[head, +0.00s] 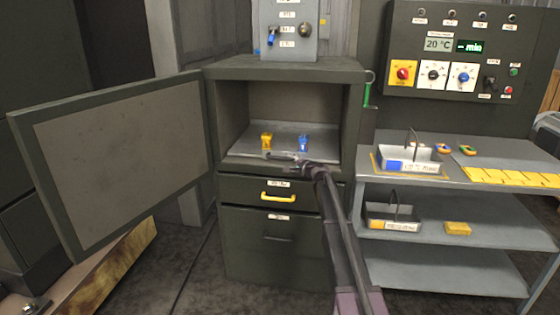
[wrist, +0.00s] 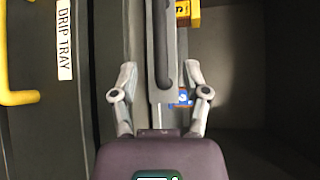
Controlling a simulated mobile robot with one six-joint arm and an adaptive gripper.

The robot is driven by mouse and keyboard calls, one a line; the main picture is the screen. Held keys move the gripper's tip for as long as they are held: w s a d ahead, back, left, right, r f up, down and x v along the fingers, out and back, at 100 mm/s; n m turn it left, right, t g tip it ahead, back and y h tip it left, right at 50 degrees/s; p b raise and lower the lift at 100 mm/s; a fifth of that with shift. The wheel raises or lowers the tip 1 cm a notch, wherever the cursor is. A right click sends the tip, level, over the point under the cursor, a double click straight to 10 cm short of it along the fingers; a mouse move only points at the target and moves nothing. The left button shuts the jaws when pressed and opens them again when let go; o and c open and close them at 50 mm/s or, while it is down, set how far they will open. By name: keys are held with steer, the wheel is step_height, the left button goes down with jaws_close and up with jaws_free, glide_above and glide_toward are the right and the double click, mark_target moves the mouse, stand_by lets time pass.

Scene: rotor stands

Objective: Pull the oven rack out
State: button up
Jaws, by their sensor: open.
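The oven rack (head: 243,151) is a flat grey shelf inside the open oven cavity. A yellow part (head: 266,140) and a blue part (head: 304,143) stand on it. Its dark bar handle (head: 281,156) runs along the front edge. In the wrist view the handle (wrist: 162,45) lies lengthwise between my fingers. My gripper (head: 300,164) is at the rack's front edge, by the right part of the handle. In the wrist view my gripper (wrist: 160,78) is open, with one finger on each side of the handle; I cannot tell whether they touch it.
The oven door (head: 120,155) stands wide open at the left. Below the rack is a drip tray drawer with a yellow handle (head: 278,197). A bench (head: 461,180) with trays stands at the right. The floor in front of the oven's left side is clear.

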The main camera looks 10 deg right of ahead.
mark_target(282, 159)
steer(key=shift+b+x, duration=0.5)
steer(key=shift+x, duration=3.5)
jaws_close()
